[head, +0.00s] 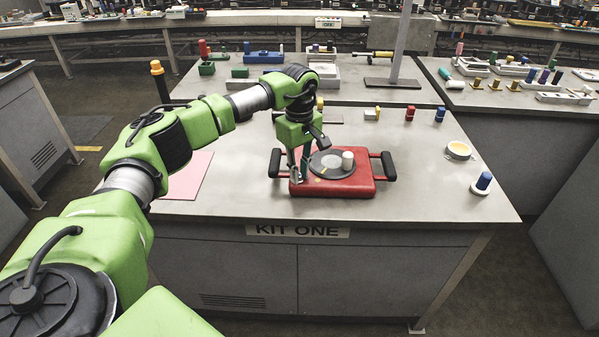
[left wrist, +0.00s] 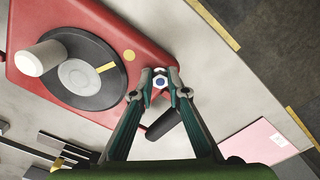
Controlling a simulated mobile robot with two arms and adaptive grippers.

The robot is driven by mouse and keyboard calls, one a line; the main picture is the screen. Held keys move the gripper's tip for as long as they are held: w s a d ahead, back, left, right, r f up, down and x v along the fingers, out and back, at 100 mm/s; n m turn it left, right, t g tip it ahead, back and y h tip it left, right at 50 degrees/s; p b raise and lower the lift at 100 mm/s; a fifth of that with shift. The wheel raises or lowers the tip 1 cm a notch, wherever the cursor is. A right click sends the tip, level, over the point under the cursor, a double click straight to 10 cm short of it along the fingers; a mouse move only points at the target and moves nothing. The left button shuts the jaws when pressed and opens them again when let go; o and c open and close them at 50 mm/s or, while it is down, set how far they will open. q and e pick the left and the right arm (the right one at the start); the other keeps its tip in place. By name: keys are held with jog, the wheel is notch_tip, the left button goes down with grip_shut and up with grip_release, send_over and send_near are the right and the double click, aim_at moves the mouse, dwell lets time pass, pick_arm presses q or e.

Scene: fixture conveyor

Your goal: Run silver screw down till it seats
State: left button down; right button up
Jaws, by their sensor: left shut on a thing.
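The red fixture (head: 345,186) lies on the KIT ONE table, with a black handle at each side and a dark grey disc (head: 321,170) on top bearing a white knob (head: 347,160). My left gripper (head: 297,179) points down at the fixture's left end. In the left wrist view its fingers (left wrist: 160,75) are closed around the silver screw (left wrist: 160,83), at the edge of the red body (left wrist: 165,45). The screw's head shows a dark blue centre. Its lower part is hidden, so I cannot tell how deep it sits. My right gripper is out of view.
A pink sheet (head: 188,177) lies left of the fixture. A post on a dark base (head: 393,83) stands behind. The table right of the fixture is mostly clear.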

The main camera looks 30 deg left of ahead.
pick_arm(q)
jog(key=shift+m, duration=0.6)
jog(key=c, duration=2)
grip_release()
jog(key=shift+o, duration=0.2)
notch_tip(320, 180, up, 12)
